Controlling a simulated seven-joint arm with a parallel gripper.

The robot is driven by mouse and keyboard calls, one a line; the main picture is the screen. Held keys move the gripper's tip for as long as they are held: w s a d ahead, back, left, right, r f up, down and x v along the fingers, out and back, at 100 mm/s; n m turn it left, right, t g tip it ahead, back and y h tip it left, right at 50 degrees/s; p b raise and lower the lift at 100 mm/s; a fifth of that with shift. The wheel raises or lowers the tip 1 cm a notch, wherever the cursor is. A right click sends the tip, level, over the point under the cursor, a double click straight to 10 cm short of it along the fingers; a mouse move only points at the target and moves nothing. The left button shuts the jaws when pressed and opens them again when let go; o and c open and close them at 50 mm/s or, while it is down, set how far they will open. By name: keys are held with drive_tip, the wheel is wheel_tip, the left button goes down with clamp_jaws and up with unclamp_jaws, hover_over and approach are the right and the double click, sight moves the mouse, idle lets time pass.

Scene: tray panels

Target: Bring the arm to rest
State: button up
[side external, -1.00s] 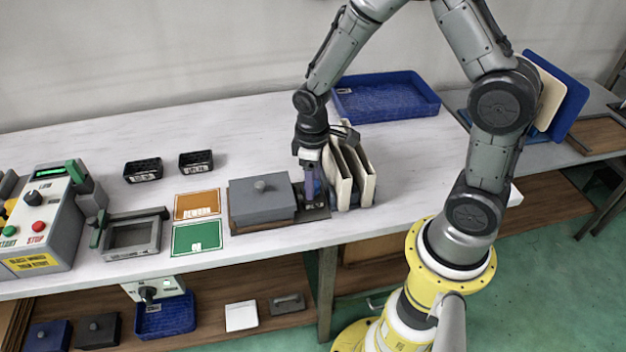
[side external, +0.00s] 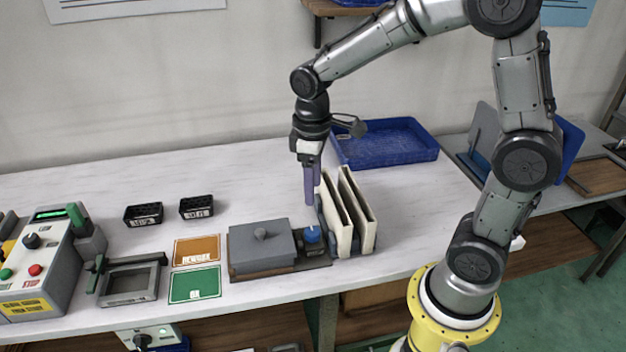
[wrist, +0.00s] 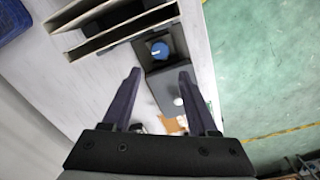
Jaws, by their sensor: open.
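My gripper (side external: 312,200) hangs pointing down in the side view, above the grey base with the blue knob (side external: 312,234) and clear of it. In the wrist view my gripper (wrist: 160,72) has its two dark fingers spread apart with nothing between them. The blue knob (wrist: 159,50) lies beyond the fingertips there. My arm reaches over the white table (side external: 100,200) from the yellow base at the right.
A grey lidded box (side external: 260,252) adjoins the knob on the left. Upright cream panels (side external: 343,225) stand close to its right. A blue tray (side external: 385,148) lies behind. Orange (side external: 197,250) and green (side external: 195,285) cards and two black bins (side external: 143,214) lie left.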

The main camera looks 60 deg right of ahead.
drive_tip(key=shift+r, duration=0.45)
drive_tip(key=s+r+t, duration=0.3)
drive_tip(key=s+r, duration=0.2)
drive_tip(key=r, duration=0.3)
drive_tip(key=s+a+m+t, duration=0.1)
drive_tip(key=s+m+t, duration=0.1)
drive_tip(key=s, duration=0.9)
drive_tip(key=shift+a+m, duration=0.25)
drive_tip(key=shift+m, duration=0.65)
drive_tip(key=shift+f, duration=0.1)
